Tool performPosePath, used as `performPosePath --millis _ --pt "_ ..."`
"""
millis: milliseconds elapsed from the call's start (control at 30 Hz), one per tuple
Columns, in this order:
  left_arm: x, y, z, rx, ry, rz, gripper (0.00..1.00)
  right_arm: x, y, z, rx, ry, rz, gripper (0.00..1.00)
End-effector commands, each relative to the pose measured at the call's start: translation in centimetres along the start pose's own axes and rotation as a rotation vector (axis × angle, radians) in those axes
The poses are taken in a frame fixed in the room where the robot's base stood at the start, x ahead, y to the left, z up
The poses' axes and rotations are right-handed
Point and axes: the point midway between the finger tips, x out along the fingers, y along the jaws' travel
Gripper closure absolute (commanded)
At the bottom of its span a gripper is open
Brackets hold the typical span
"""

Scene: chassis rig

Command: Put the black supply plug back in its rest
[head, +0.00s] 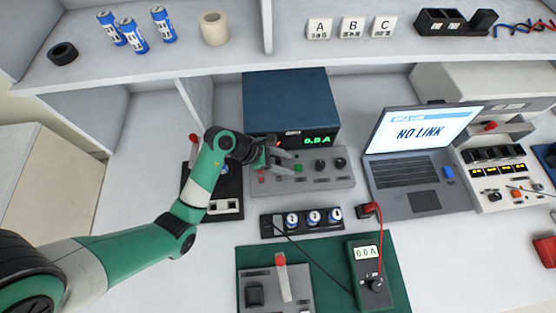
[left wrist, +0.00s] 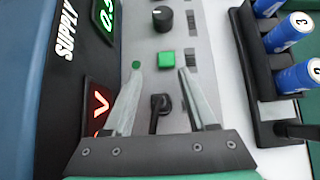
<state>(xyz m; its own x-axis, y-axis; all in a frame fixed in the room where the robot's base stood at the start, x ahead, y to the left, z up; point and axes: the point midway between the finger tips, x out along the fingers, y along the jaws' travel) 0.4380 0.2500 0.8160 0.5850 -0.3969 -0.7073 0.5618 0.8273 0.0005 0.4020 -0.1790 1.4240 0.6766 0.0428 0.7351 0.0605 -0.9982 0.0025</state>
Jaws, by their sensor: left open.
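My left gripper (head: 281,158) is over the grey front panel of the power supply (head: 318,180). Its fingers are apart with nothing held in the left wrist view (left wrist: 160,76). A black part with a short stem (left wrist: 160,103), perhaps the black supply plug, shows between the fingers; I cannot tell whether it is touched. In the head view my gripper hides that spot. A black lead (head: 295,242) runs from the battery holder (head: 268,227) toward the multimeter (head: 367,274). I cannot clearly make out the plug's rest. My right gripper is out of view.
A black unit (head: 228,182) stands left of the supply, partly behind my arm. A laptop (head: 415,170) reading "NO LINK" is on the right. A grey box with a red-tipped lever (head: 282,283) sits on the green mat (head: 327,268). A shelf (head: 235,57) crosses the back.

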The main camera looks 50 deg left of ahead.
Motion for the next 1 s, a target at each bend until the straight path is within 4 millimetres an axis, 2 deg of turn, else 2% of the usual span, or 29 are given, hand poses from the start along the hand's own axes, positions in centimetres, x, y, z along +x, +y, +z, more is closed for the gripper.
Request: performPosePath --millis 67,300,400,800,1000 --pt "-0.1 0.0 0.0 0.0 0.0 0.0 0.43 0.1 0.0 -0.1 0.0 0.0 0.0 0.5" --pt "-0.1 0.0 0.0 0.0 0.0 0.0 0.86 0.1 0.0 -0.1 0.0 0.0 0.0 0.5" --pt "-0.1 0.0 0.0 0.0 0.0 0.0 1.0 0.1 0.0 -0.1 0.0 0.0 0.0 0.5" --pt "-0.2 0.0 0.1 0.0 0.0 0.0 1.0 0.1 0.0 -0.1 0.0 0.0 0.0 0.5" --pt "-1.4 0.1 1.4 0.002 -0.001 0.001 1.0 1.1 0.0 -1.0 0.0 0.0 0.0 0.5"
